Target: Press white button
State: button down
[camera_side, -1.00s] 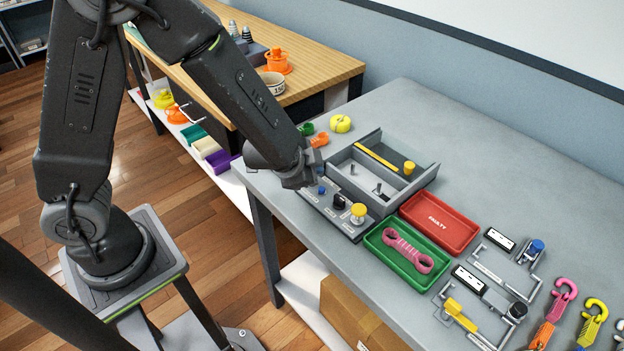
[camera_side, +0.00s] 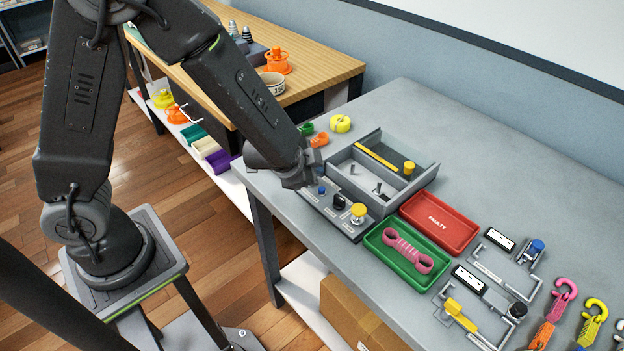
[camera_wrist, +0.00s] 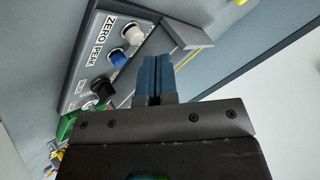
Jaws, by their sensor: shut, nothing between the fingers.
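The white button (camera_wrist: 134,34) is at the upper end of a grey control panel (camera_wrist: 97,58) in the wrist view, beyond a blue button (camera_wrist: 118,58) and a black knob (camera_wrist: 102,88). In the side view the panel (camera_side: 348,226) lies on the grey table, and the white button is hidden behind my gripper. My gripper (camera_wrist: 156,58) is shut and empty, its blue fingertips together. In the wrist picture the fingertips show just right of the white and blue buttons. Whether they touch the white button I cannot tell. The side view shows the gripper (camera_side: 308,184) low over the panel's far-left end.
A grey divided tray (camera_side: 425,183) stands right behind the panel. A green tray (camera_side: 385,266) with a pink part and a red tray (camera_side: 440,224) lie to the right. The table's back is clear.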

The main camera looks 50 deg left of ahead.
jog(key=shift+f, duration=0.1)
jog(key=shift+f, duration=0.35)
jog(key=shift+f, duration=0.4)
dwell(0.6)
jog(key=shift+r, duration=0.85)
jog(key=shift+r, duration=2.5)
